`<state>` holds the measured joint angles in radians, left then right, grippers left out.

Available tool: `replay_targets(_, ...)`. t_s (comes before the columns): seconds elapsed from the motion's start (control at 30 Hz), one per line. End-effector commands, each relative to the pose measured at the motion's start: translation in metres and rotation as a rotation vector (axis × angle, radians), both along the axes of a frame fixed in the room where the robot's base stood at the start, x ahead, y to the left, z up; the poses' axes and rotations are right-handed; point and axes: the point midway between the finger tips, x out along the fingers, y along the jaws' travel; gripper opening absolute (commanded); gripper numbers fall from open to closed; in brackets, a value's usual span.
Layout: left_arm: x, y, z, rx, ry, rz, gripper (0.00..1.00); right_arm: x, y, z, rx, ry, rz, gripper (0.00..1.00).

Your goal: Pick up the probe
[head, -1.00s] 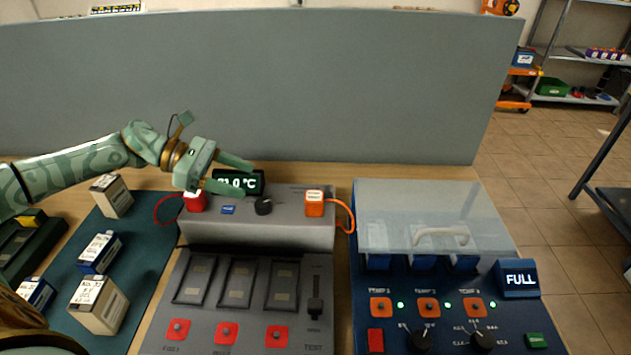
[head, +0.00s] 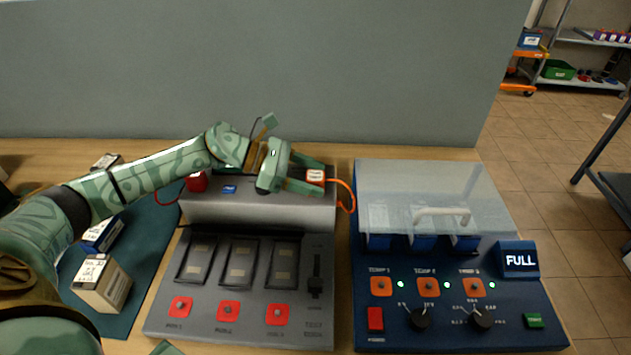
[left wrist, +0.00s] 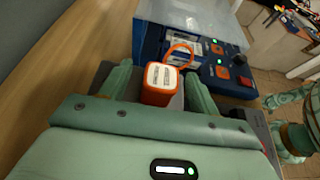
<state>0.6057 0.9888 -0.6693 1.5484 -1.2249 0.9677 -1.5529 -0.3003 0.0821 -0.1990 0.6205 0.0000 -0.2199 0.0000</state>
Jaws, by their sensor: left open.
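An orange probe (head: 316,175) with a white label on top and an orange cable stands at the right end of the raised back part of the grey tester (head: 260,208). In the left wrist view the orange probe (left wrist: 160,84) is between the open fingers of my left gripper (left wrist: 155,85), with a gap visible at the left finger. In the head view my left gripper (head: 304,174) reaches in from the left, its fingers at either side of the probe. A red probe (head: 196,182) with a red cable stands at the tester's left end. My right gripper is not clearly seen.
A blue unit (head: 450,335) with a clear cover and a white handle (head: 441,212) stands right of the tester. Boxed batteries (head: 103,284) stand on a green mat (head: 150,265) at left. A grey partition (head: 300,70) rises behind the table.

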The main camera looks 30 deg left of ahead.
Motion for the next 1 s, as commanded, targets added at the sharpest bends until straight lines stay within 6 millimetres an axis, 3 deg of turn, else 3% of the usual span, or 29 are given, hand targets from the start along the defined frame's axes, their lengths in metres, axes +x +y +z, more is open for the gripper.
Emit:
replay_targets(0.27,0.003,-0.006,-0.003,0.001,0.0,0.0,0.62,0.0,0.004,0.0,0.004,-0.001,-0.002,0.36)
replay_targets(0.47,0.003,-0.006,-0.003,0.001,0.0,0.0,0.13,0.0,0.004,0.0,0.005,0.0,-0.001,0.36)
replay_targets(0.77,0.003,-0.006,0.0,0.0,-0.001,0.0,0.13,0.0,0.004,0.001,0.005,0.0,-0.001,0.36)
replay_targets(0.87,0.003,-0.005,0.013,0.0,-0.003,0.0,0.13,0.001,0.004,0.003,0.005,-0.002,0.0,0.36)
replay_targets(1.0,0.003,-0.005,0.044,0.002,-0.007,-0.001,0.13,0.003,0.002,0.009,0.003,-0.005,0.001,0.36)
